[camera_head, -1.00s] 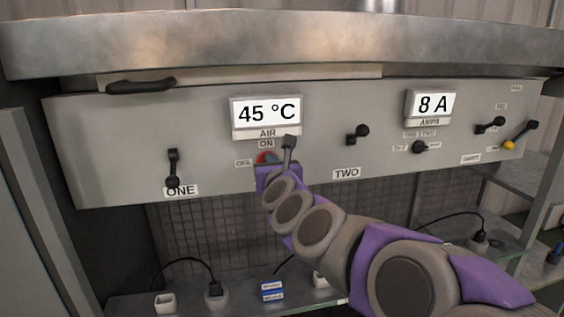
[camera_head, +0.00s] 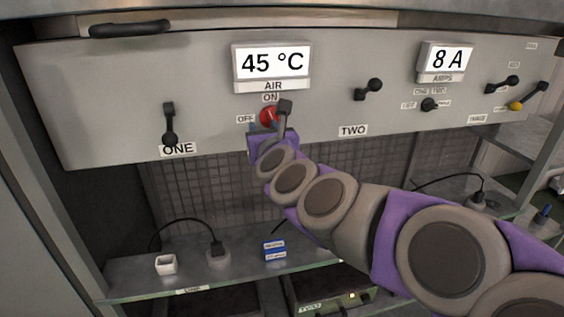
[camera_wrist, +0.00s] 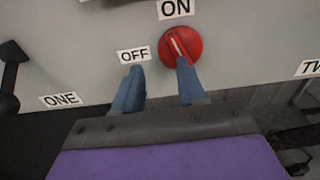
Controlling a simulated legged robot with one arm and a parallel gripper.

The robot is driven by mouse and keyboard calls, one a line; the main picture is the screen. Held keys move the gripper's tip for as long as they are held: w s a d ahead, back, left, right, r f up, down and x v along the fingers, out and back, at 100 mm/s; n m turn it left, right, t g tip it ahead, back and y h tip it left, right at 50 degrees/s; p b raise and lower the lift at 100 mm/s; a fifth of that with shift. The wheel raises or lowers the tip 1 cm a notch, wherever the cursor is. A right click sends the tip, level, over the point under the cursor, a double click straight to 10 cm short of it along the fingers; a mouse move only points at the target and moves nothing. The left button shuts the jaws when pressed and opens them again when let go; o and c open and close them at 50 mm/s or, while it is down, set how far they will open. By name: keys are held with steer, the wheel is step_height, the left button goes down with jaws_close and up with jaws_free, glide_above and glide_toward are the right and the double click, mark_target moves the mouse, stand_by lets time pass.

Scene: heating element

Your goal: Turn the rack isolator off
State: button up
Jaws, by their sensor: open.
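The rack isolator is a round red knob (camera_wrist: 180,46) with a pale line on its face, under an ON label (camera_wrist: 175,8) and right of an OFF label (camera_wrist: 133,55). In the wrist view the pale line points up, tilted slightly left, nearer ON than OFF. In the head view the red knob (camera_head: 268,116) sits below the temperature display, partly covered by my gripper. My gripper (camera_wrist: 160,75) is open and empty. Its right finger overlaps the knob's lower edge and its left finger is below OFF; I cannot tell whether it touches.
Levers ONE (camera_head: 168,122) and TWO (camera_head: 368,88) flank the knob on the grey panel. A 45 °C display (camera_head: 270,61) is above, and an 8 A display (camera_head: 446,58) is to the right. A shelf (camera_head: 130,279) with plugs and small boxes runs below.

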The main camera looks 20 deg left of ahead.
steer(key=shift+s+d+r, duration=0.3)
steer(key=shift+s, duration=0.1)
steer(key=v, duration=1.5)
steer(key=shift+s+d+r+p, duration=0.15)
steer(key=shift+s+d+p, duration=0.05)
steer(key=shift+d+p, duration=0.1)
stand_by(0.4)
steer(key=shift+a, duration=0.1)
stand_by(0.6)
